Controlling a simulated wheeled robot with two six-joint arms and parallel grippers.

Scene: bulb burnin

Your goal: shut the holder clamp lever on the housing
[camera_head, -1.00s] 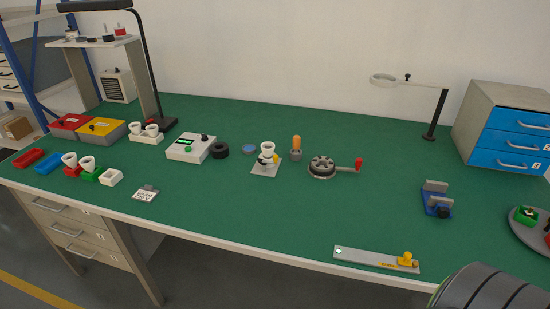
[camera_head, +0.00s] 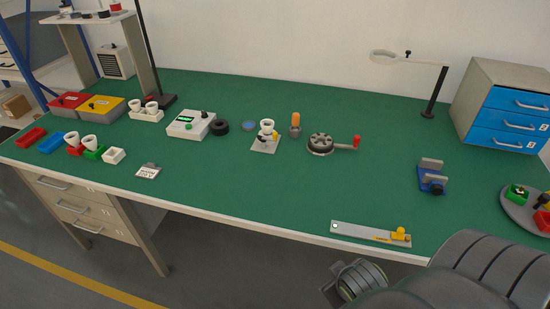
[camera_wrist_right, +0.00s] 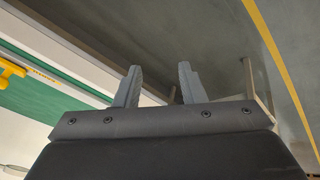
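A small holder (camera_head: 267,127) with a white cup-shaped top and a yellow part at its side stands on a pale square plate (camera_head: 263,147) mid-table in the head view. It looks like the housing with its clamp lever, but it is too small to tell how the lever stands. My right gripper (camera_wrist_right: 160,80) is open and empty in the right wrist view, in front of the table edge and far from the holder. Only my right arm's dark links show at the lower right of the head view. My left gripper is not in view.
A round fixture with a red-knobbed crank (camera_head: 320,144) and an orange-handled tool (camera_head: 295,125) stand right of the holder. A grey bar with a yellow knob (camera_head: 370,233) lies at the front edge. A blue vise (camera_head: 430,177) is farther right. The green table (camera_head: 240,190) before the holder is clear.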

